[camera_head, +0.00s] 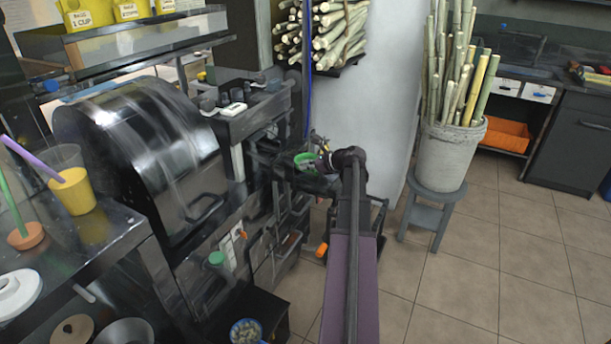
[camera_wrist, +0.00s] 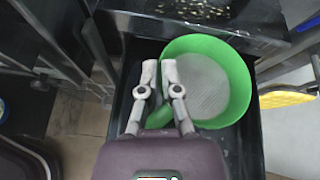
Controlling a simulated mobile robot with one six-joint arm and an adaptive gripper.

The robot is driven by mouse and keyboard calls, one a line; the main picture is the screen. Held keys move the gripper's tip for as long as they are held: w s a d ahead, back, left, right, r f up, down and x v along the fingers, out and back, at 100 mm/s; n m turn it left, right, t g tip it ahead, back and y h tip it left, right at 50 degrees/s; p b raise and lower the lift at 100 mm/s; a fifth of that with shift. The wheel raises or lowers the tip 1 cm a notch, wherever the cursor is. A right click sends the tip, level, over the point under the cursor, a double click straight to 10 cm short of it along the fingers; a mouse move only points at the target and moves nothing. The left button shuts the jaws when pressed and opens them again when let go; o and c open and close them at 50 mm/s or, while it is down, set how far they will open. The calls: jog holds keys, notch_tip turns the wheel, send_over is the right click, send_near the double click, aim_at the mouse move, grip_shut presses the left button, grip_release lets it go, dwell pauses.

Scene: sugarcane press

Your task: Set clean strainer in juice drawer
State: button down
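The strainer, with a green rim and pale mesh (camera_wrist: 205,85), lies over a black open drawer (camera_wrist: 232,150) in the wrist view. A green piece, apparently its handle, shows between my finger links. My gripper (camera_wrist: 159,68) is at the left side of the rim, fingertips a narrow gap apart, the right one overlapping the rim. Whether they pinch the strainer is unclear. In the head view, the green strainer (camera_head: 304,159) shows beside my gripper (camera_head: 318,157), at the front of the press. Whether the strainer rests on the drawer or hangs just above it is hard to tell.
The dark press (camera_head: 150,150) stands to the left. A bucket of cane stalks (camera_head: 455,155) sits on a grey stool (camera_head: 438,200) to the right. A yellow round thing (camera_wrist: 285,99) is right of the drawer in the wrist view. Tiled floor is free at the lower right.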

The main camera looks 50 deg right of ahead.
jog(key=shift+f+b, duration=1.65)
jog(key=shift+f, duration=0.15)
jog(key=c, duration=0.8)
grip_release()
jog(key=shift+r, duration=0.1)
jog(key=p+v, duration=0.4)
jog(key=v, duration=0.6)
jog(key=shift+s+r+p, duration=0.1)
jog(key=shift+p, duration=0.25)
jog(key=shift+v, duration=0.8)
jog(key=shift+d, duration=0.1)
